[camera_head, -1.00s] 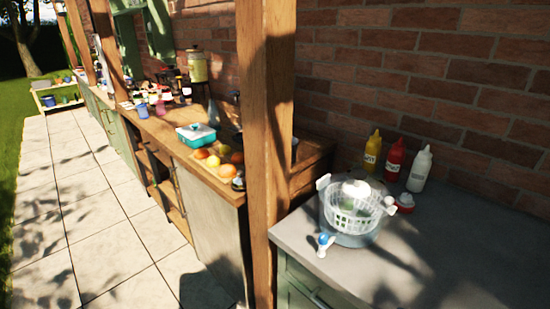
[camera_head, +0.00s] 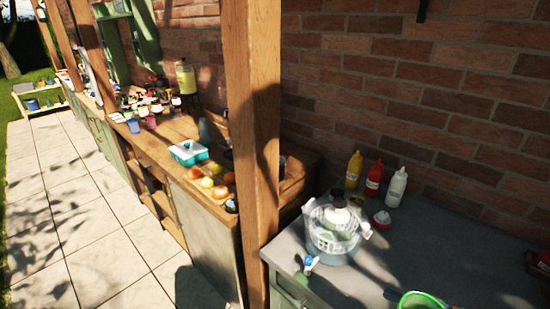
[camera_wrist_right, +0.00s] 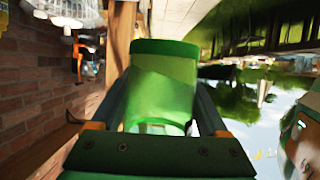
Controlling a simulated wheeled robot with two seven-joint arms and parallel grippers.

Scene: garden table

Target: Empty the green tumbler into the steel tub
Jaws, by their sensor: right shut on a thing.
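The green tumbler (camera_head: 422,301) shows at the bottom right edge of the head view, with only its bright rim and upper part in the picture. In the right wrist view the tumbler (camera_wrist_right: 163,85) fills the middle, between the two dark fingers of my right gripper (camera_wrist_right: 160,108). The right gripper is shut on it. What is inside the tumbler cannot be made out. I cannot see the steel tub in either current view. My left gripper is not in view.
A clear salad spinner (camera_head: 335,235) stands on the grey counter (camera_head: 440,255). Behind it are yellow (camera_head: 353,170), red (camera_head: 373,180) and white (camera_head: 396,187) bottles by the brick wall. A wooden post (camera_head: 254,150) rises left of the counter. The counter's middle is clear.

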